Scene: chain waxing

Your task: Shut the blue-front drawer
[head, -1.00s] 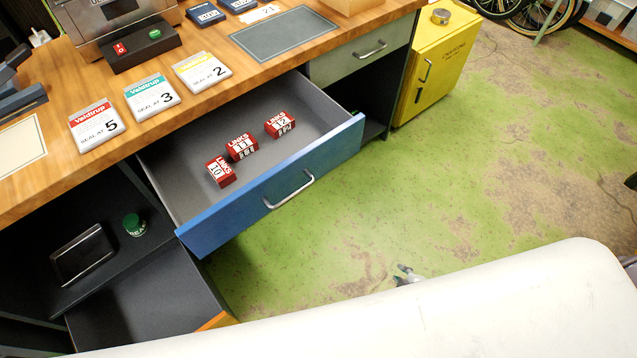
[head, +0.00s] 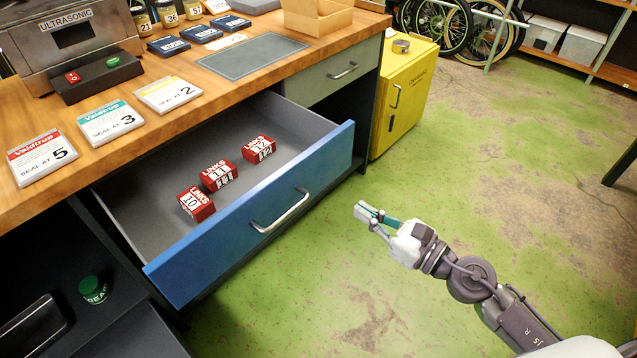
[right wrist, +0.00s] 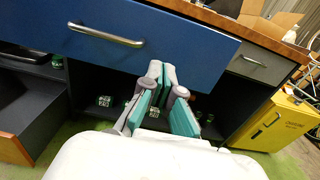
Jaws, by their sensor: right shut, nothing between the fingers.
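The blue-front drawer (head: 255,232) stands pulled out below the wooden workbench, with a silver bar handle (head: 281,211) on its front. Several red LINKS boxes (head: 218,175), marked 10, 11 and 12, lie in its grey tray. My right gripper (head: 362,211) is shut and empty, in front of the drawer and to the right of the handle, apart from it. In the right wrist view the blue front (right wrist: 160,40) and its handle (right wrist: 105,35) are ahead of the shut fingers (right wrist: 160,75). My left gripper is not in view.
A pale green drawer (head: 335,75) is shut beside it. A yellow cabinet (head: 403,95) stands at the right. Valdtrup cards (head: 110,122) and an ultrasonic cleaner (head: 80,45) are on the bench. A dark open shelf with a green-lidded jar (head: 93,289) is at lower left.

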